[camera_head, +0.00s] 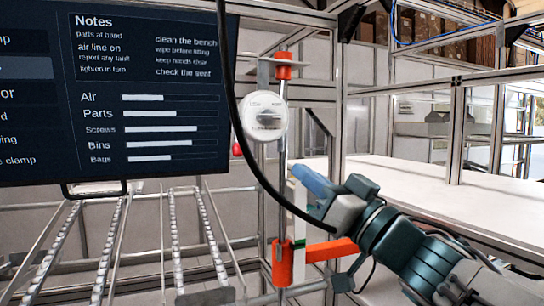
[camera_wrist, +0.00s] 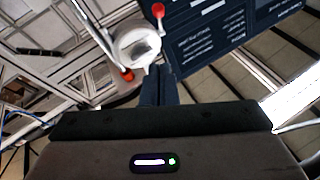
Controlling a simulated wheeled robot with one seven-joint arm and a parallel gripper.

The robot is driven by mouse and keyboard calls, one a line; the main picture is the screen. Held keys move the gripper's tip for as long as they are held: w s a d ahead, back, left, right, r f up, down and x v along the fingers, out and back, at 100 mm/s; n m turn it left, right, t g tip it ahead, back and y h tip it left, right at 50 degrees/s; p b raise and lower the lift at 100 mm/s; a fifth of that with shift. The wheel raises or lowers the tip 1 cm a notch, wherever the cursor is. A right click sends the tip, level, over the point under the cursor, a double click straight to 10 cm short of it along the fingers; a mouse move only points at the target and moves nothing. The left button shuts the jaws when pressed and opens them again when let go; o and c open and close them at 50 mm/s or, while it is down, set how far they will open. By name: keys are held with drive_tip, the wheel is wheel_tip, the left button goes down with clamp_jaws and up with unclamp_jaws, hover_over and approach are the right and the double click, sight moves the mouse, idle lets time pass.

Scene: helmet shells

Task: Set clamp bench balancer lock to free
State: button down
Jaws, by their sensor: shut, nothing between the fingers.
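A round white dial (camera_head: 249,109) with a grey knob (camera_head: 268,119) at its middle is fixed to the upright post, right of the screen. Small lettering sits on its upper left and upper right; it is too small to read surely, so I cannot tell the lock's setting. My gripper (camera_head: 297,172) is shut and empty, below and right of the dial, apart from it in the picture. In the wrist view the dial (camera_wrist: 124,43) shows ahead, up and left of the closed fingertips (camera_wrist: 159,70).
A dark screen (camera_head: 110,90) fills the upper left. An orange clamp and bracket (camera_head: 325,251) sit low on the post near my arm. A black cable (camera_head: 240,115) hangs past the dial. A red ball-ended lever (camera_wrist: 158,11) shows beside it. A white bench (camera_head: 420,195) lies right.

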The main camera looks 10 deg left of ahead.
drive_tip(key=p, duration=0.3)
approach(238, 142)
wheel_tip(238, 142, up, 4)
drive_tip(key=w, duration=0.1)
drive_tip(key=a, duration=0.1)
drive_tip(key=w+a+f+b, duration=0.1)
drive_tip(key=a+b, duration=0.1)
drive_tip(key=shift+w+f, duration=0.3)
drive_tip(key=shift+f, duration=0.1)
drive_tip(key=shift+w+a, duration=0.15)
drive_tip(key=shift+a, duration=0.15)
